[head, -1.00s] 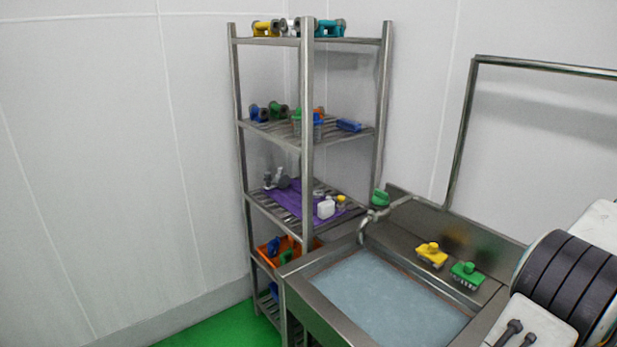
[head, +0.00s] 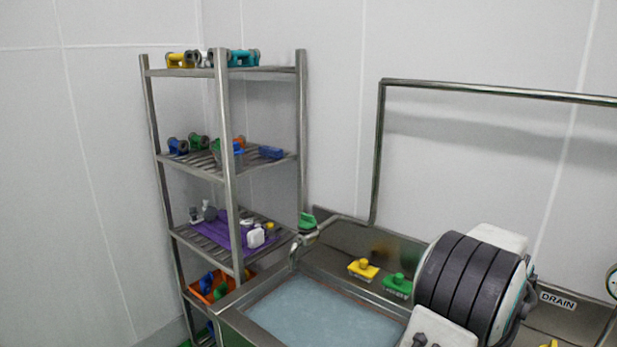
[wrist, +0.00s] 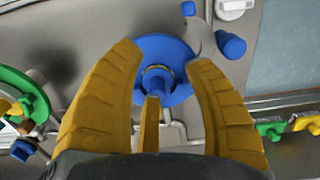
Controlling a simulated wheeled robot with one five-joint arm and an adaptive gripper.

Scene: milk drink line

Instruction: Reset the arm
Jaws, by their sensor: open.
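My gripper (wrist: 163,56) shows in the wrist view with its orange fingers spread open and nothing between them. Beyond the fingers is a blue round piece (wrist: 163,48) with a ringed centre, partly covered by the fingers. It lies on or near a grey metal surface; I cannot tell how far it is from the fingertips. My gripper cannot be made out in the head view.
A metal shelf rack (head: 224,130) with coloured parts stands left of a water-filled sink (head: 325,315). A yellow brush (head: 363,269) and a green brush (head: 398,284) lie on the sink's back ledge. A "DRAIN" label (head: 559,300) is at the right. A green round piece (wrist: 22,88) shows in the wrist view.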

